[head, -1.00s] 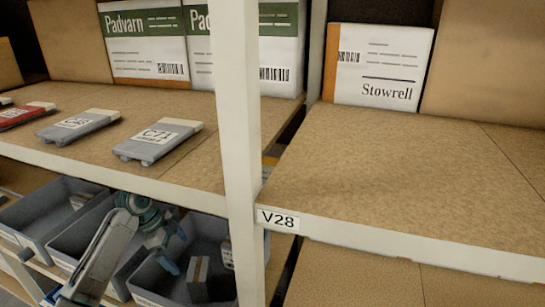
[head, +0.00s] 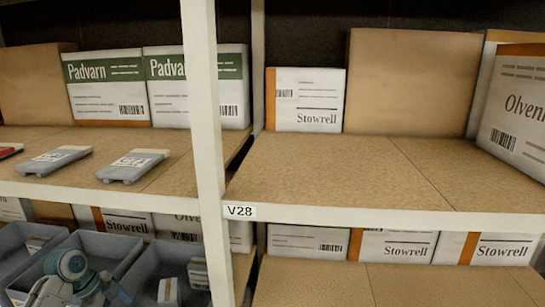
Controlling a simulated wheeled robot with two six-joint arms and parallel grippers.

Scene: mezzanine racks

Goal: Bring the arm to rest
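My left arm (head: 68,270) comes in at the lower left of the head view, in front of the grey bins on the lower shelf. Its rounded teal and white joint shows, and the arm bends down to the right from there. The end of the arm with my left gripper (head: 117,294) is small, dim and partly cut by the bottom edge, so its fingers cannot be made out. Nothing held by it can be seen. My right arm and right gripper are not in view.
Grey bins (head: 150,262) with small boxes stand close around my arm. A white upright (head: 203,130) and the shelf edge labelled V28 (head: 239,211) rise nearby. Grey devices (head: 132,166) lie on the upper left shelf. The upper right shelf (head: 330,175) is bare in front of its boxes.

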